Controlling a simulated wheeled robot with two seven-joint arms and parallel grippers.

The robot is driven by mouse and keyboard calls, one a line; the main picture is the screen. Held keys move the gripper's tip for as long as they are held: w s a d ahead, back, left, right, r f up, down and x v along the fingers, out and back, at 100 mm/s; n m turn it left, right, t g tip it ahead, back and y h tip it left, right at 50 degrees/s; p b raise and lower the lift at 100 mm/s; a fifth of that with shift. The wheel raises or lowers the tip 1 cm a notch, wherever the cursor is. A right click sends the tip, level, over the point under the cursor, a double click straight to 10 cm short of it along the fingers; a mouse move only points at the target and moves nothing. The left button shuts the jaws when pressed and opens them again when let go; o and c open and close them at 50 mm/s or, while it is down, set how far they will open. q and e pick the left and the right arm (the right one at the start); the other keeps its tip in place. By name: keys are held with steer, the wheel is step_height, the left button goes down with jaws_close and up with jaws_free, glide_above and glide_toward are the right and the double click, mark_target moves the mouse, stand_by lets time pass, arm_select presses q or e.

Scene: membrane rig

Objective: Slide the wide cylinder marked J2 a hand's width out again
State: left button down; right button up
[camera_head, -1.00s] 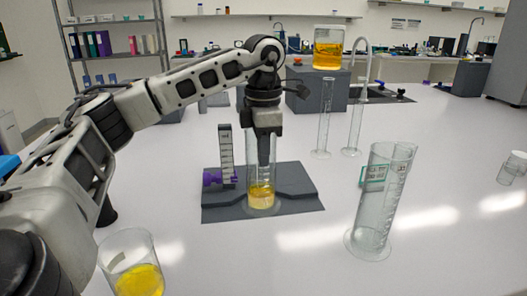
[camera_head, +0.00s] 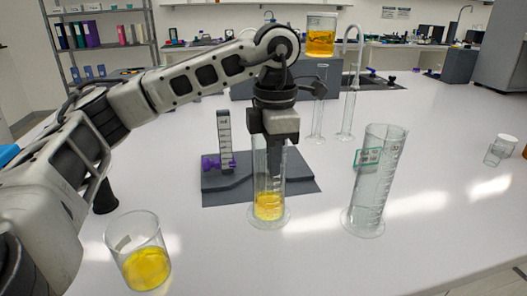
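A clear cylinder with yellow liquid (camera_head: 267,205) stands upright in the middle. Its round foot rests at the front edge of the dark grey base (camera_head: 222,195), partly over the white bench. My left gripper (camera_head: 274,160) comes down on its upper part from above, with one dark finger against the glass and the other hidden. It looks shut on this cylinder. No J2 marking can be read on it. A second, empty clear cylinder (camera_head: 372,190) with a green-framed label stands to the right; the label's text is too small to read. My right gripper is not in view.
A beaker of yellow liquid (camera_head: 146,268) stands at front left. A small graduated column with a purple knob (camera_head: 226,145) is on the base. Slim cylinders (camera_head: 347,115) stand behind, and a small glass vessel (camera_head: 494,152) at right. The bench front between beaker and empty cylinder is clear.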

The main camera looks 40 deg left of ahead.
arm_select(q)
steer(key=shift+s+d, duration=0.5)
steer(key=shift+d, duration=0.05)
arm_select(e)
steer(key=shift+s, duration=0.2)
arm_select(q)
steer(key=c, duration=1.6)
jaws_free()
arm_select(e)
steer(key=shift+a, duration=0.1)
